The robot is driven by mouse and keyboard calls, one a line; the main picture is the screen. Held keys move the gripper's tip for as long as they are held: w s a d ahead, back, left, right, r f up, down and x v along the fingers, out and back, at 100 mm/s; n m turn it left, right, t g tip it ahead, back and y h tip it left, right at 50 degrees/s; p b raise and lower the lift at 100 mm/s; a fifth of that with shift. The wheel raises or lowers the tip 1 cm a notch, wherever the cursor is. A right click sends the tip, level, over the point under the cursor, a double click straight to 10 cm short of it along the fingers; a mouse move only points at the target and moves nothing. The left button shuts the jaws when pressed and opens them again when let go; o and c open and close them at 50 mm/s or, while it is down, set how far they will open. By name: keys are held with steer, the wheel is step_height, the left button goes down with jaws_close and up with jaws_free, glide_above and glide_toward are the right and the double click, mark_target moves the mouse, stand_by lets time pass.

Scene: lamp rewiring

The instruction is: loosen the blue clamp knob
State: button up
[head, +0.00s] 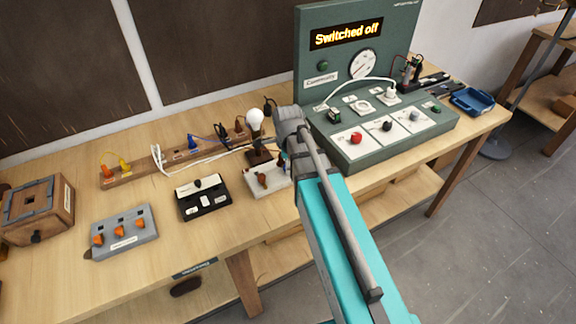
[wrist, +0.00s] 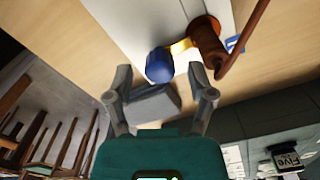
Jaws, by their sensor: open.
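The blue clamp knob (wrist: 159,65) shows in the wrist view as a rounded blue piece on a short brass-coloured shaft (wrist: 181,46), beside a brown cylindrical post (wrist: 207,42). They sit by a pale base plate (wrist: 140,25). My gripper (wrist: 160,80) is open, and the knob appears between its fingertips, with a gap on each side. I cannot tell how far the fingers reach around it. In the head view, the pale block with brown fittings (head: 264,184) is on the bench beside my arm, which partly covers it; my fingers are not clear there.
A light bulb (head: 255,120) stands just behind the block. A black-and-white box (head: 203,199) and a grey box with orange switches (head: 124,232) lie to the left. A green test panel (head: 388,148) stands close on the right. Bench wood is bare near the front edge.

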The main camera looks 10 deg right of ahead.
jaws_close()
